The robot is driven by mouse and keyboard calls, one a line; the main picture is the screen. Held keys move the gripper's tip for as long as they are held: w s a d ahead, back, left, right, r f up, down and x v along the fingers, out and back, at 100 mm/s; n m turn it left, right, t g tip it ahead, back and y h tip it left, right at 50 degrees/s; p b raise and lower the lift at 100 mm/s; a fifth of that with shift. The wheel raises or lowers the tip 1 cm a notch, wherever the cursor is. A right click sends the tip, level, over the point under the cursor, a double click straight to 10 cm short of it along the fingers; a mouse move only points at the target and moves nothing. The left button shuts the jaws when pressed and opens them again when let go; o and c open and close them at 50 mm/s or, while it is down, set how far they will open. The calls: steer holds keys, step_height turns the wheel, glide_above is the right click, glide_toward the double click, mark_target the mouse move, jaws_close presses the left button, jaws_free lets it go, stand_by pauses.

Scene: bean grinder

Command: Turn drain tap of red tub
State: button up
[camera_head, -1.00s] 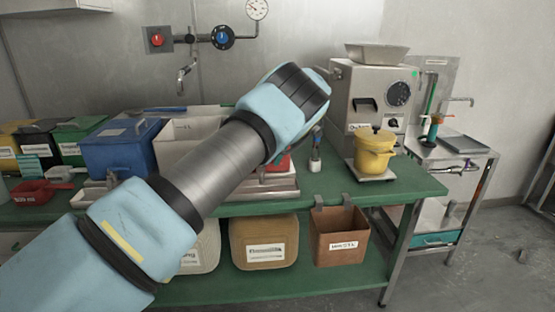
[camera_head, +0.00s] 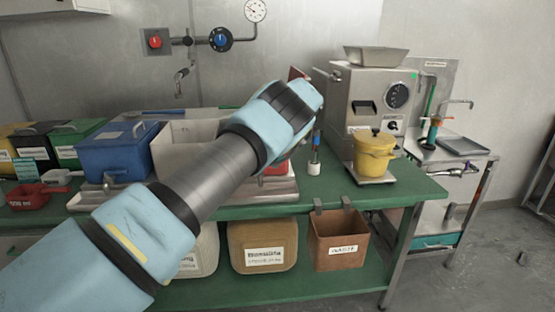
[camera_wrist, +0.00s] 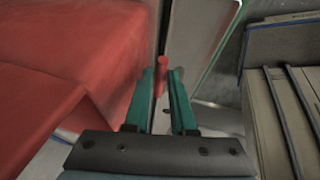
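The red tub (camera_wrist: 65,75) fills the left of the wrist view, close beside my gripper. A slim red tap handle (camera_wrist: 162,76) stands upright just between the tips of my gripper (camera_wrist: 162,74). The two teal fingers are a narrow gap apart, one on each side of the handle; whether they touch it is unclear. In the head view my wrist hides the fingers and the tap.
A white tub (camera_head: 185,135) and a blue tub (camera_head: 115,152) stand left of my arm on the green bench (camera_head: 235,212). A grinder (camera_head: 370,100) and yellow pot (camera_head: 374,155) stand right. A brown bin (camera_head: 338,238) hangs below the bench front.

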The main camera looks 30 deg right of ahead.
steer(key=o, duration=0.3)
steer(key=b+v, duration=0.1)
steer(key=v, duration=0.9)
steer(key=shift+s+d+r, duration=0.15)
steer(key=shift+r, duration=0.2)
